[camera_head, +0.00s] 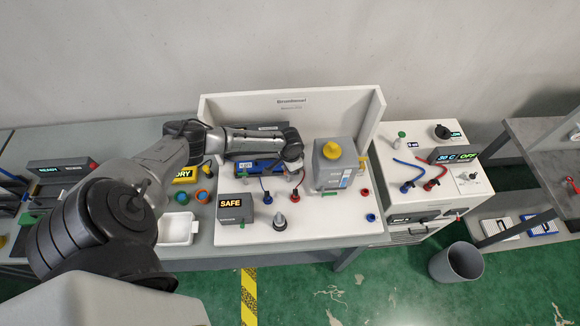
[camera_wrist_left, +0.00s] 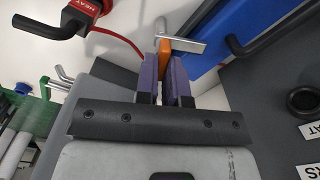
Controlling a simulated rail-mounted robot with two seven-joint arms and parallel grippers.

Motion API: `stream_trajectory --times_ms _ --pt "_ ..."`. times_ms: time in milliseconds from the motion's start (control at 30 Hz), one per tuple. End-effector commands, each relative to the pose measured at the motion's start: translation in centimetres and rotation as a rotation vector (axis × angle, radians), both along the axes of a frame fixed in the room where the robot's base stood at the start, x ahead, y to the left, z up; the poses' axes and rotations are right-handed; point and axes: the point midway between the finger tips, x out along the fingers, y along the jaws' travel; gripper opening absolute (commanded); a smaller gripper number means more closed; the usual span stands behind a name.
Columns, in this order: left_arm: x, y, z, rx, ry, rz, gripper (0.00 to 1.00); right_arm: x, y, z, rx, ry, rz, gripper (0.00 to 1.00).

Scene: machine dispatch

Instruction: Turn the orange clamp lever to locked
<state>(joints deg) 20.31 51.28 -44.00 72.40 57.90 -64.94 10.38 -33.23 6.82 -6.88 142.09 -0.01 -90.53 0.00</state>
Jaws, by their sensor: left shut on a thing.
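My left gripper (camera_wrist_left: 168,78) is shut on an orange piece, the clamp lever (camera_wrist_left: 166,66), which shows between its two purple finger pads. A silver metal bar (camera_wrist_left: 184,44) crosses just beyond the fingertips. In the head view my left arm reaches over the white bench and the left gripper (camera_head: 293,160) is at the right end of the blue unit (camera_head: 260,166). The lever is too small or hidden there. My right gripper is not in view.
A grey box with a yellow knob (camera_head: 332,150) stands close to the right of the gripper. A SAFE display (camera_head: 234,207) and several small knobs are in front. A red HEAT fitting (camera_wrist_left: 84,10) with a red cable is near the fingers.

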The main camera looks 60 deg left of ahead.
Motion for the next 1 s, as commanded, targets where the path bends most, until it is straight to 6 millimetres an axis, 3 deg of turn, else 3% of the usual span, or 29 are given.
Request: stream_trajectory --times_ms 500,1000 --pt "-0.06 -0.32 0.04 -0.001 0.0 -0.351 0.0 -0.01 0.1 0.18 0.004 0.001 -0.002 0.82" --pt "-0.07 -0.41 0.05 -0.001 -0.001 -0.438 0.0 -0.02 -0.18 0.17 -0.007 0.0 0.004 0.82"
